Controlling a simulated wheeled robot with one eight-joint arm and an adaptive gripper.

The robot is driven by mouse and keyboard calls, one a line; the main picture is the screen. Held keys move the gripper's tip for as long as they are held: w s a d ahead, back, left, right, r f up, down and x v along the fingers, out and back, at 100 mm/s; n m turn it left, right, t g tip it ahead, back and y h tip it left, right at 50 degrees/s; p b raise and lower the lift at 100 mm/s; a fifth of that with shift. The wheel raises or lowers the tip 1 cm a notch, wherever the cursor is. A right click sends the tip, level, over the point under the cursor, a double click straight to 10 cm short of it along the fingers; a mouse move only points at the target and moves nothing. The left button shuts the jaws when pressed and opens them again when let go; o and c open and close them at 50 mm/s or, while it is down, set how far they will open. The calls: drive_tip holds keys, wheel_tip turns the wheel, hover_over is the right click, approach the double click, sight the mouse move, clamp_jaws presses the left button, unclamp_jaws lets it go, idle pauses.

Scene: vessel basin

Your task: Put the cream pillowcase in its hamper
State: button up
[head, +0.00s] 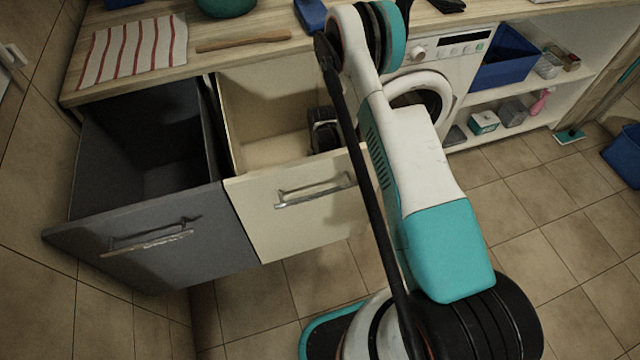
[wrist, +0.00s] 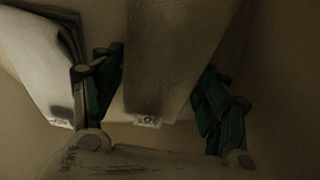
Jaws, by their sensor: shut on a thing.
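The cream hamper (head: 263,120) is a pulled-out drawer with a cream front and metal handle, left of centre in the head view. My gripper (head: 322,135) is down inside it at the right side, partly hidden by my arm. In the dim wrist view, my gripper (wrist: 160,95) has a finger on each side of a cream-brown cloth (wrist: 170,55), seemingly the cream pillowcase, and is shut on it. The cloth has a small label at its lower edge. A paler folded cloth (wrist: 40,65) shows beside the left finger. Whether either cloth touches the hamper floor is unclear.
A dark grey hamper (head: 150,235) stands open on the left, close beside the cream one. Above is a wooden counter (head: 215,60) with a striped cloth (head: 135,50) and a wooden stick (head: 243,41). A washing machine (head: 440,70) stands to the right. The tiled floor at right is mostly clear.

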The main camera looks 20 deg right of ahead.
drive_tip(key=o, duration=1.4)
drive_tip(key=shift+c, duration=0.2)
drive_tip(key=p+v, duration=0.3)
drive_tip(key=v, duration=0.4)
drive_tip(key=shift+r, duration=0.35)
